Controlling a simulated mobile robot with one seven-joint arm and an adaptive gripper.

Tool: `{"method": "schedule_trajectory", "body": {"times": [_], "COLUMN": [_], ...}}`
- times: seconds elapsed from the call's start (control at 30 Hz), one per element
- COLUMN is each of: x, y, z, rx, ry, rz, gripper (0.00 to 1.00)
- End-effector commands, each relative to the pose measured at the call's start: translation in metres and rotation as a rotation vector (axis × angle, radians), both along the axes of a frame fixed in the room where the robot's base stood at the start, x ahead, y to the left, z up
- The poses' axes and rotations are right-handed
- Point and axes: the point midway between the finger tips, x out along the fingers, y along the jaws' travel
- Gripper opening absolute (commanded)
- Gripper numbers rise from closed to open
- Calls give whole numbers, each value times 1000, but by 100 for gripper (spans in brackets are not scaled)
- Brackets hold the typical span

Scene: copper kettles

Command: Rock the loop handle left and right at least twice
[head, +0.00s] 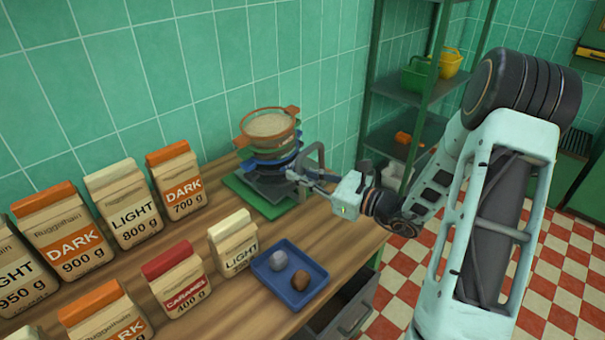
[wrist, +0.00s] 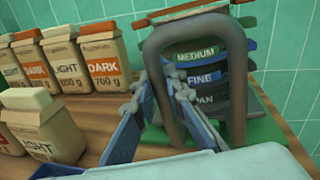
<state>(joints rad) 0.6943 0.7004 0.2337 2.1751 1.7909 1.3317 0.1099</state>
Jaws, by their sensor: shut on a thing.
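The grey loop handle (wrist: 238,75) arches up in front of the sieve stack in the wrist view. It also shows in the head view (head: 319,152), at the stack's right side. My gripper (head: 298,177) is at the handle, with its fingers either side of the handle's left leg in the wrist view (wrist: 160,88). It is shut on that leg. The sieve stack (head: 268,127) has an orange top ring and green and blue rings below, labelled MEDIUM, FINE and PAN. It stands on a dark base over a green board (head: 240,191).
Several labelled paper bags (head: 128,208) stand left of the stack on the wooden counter (head: 213,293). A blue tray (head: 268,277) with two lumps lies in front. A green shelf rack (head: 428,103) with tubs is behind my arm. The tiled wall is close behind the stack.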

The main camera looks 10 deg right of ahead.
Motion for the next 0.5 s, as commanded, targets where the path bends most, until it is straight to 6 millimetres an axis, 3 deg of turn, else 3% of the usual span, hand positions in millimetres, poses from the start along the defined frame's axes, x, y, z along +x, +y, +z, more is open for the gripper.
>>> {"method": "schedule_trajectory", "body": {"times": [0.27,0.3,0.43,0.5], "x": [-1,-1,-1,-1], "y": [1,1,1,1], "z": [0,0,0,0], "rx": [-6,-6,-6,-6], "ry": [-4,-4,-4,-4], "rz": [0,0,0,0], "gripper": [0,14,28,30]}}
